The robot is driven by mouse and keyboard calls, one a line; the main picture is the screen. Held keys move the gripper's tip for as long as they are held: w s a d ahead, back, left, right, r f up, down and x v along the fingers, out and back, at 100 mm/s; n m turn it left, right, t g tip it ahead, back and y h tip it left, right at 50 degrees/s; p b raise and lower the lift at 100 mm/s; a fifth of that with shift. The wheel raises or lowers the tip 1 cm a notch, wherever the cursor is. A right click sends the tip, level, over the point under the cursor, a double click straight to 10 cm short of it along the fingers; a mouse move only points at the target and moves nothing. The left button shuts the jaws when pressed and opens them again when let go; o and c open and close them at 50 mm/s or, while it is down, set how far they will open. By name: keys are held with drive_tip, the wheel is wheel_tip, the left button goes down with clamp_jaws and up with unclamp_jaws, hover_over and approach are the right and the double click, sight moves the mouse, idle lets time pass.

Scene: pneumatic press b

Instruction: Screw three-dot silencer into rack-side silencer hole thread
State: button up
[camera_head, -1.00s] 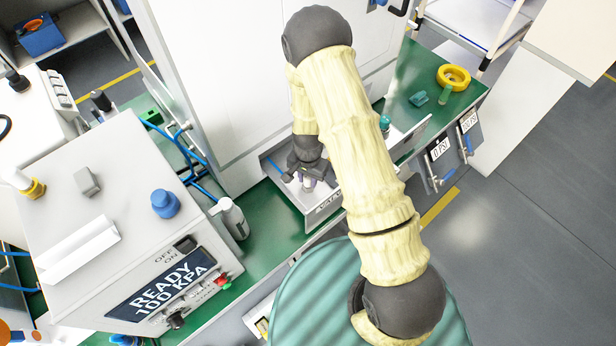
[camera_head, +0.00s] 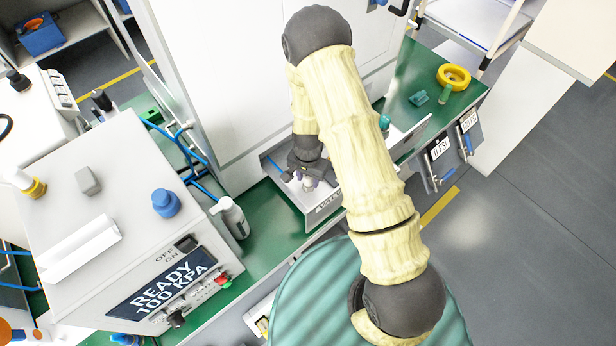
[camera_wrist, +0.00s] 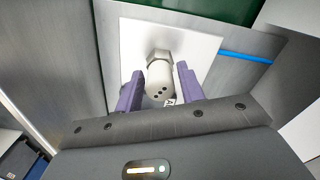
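The three-dot silencer (camera_wrist: 159,88) is a pale rounded cylinder with three dark dots on its end and a metal hex collar (camera_wrist: 158,58). It stands at a white plate in the wrist view; its thread and the hole under it are hidden. My gripper (camera_wrist: 160,80) has one purple finger on each side of the silencer, with narrow gaps showing, so it looks open around it. In the head view my gripper (camera_head: 308,178) is low over the metal tray-like fixture (camera_head: 322,208), partly covered by my arm.
A blue tube (camera_wrist: 236,56) runs right from the white plate (camera_wrist: 203,50). A yellow ring (camera_head: 453,77) and a teal part (camera_head: 418,97) lie on the green bench at right.

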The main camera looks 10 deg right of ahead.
drive_tip(key=shift+n, duration=1)
drive_tip(key=shift+n, duration=0.9)
drive_tip(key=shift+n, duration=0.8)
drive_tip(key=shift+n, duration=0.9)
